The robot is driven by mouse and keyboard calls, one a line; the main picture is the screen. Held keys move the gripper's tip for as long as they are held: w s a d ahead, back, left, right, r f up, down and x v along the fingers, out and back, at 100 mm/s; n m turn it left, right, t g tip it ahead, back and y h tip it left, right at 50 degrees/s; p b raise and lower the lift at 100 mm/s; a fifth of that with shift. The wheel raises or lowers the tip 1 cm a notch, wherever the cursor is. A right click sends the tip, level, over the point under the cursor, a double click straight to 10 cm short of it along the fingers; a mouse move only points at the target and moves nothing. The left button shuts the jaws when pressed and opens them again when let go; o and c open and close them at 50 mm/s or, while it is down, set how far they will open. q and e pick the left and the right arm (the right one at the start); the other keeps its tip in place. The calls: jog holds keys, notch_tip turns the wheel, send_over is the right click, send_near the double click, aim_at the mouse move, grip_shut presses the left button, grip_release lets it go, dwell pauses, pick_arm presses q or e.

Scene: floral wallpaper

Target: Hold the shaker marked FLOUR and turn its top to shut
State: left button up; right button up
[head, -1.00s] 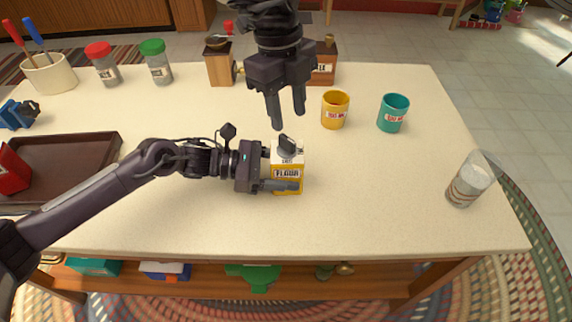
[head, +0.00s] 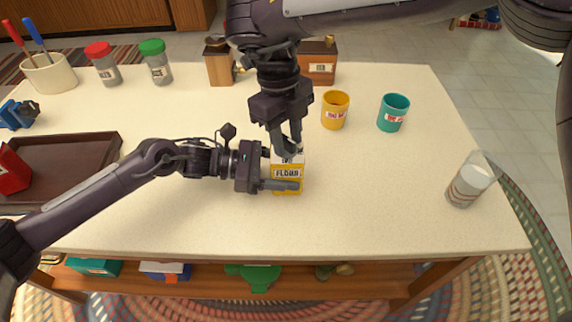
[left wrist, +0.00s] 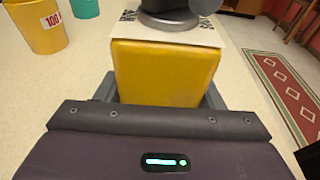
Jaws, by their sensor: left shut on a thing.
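A yellow cup (head: 335,110) and a teal cup (head: 393,113) stand to the right, with a glass (head: 470,182) farther right. A brown tray (head: 75,165) lies at the left. Shakers with red (head: 103,66) and green (head: 156,62) tops stand behind.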

aim_at(287, 138)
grip_shut()
jog(key=m, duration=0.4)
jog(key=shift+y, duration=0.3)
jog(key=m, duration=0.4)
jog(key=shift+m+g+y, duration=0.3)
jog(key=shift+m, duration=0.1)
jog(key=shift+o, duration=0.9)
grip_release()
jog(key=shift+r, duration=0.1)
jog(key=shift+r, duration=3.4)
pick_arm(q)
jog(key=o, duration=1)
jog(key=shift+o, duration=0.2)
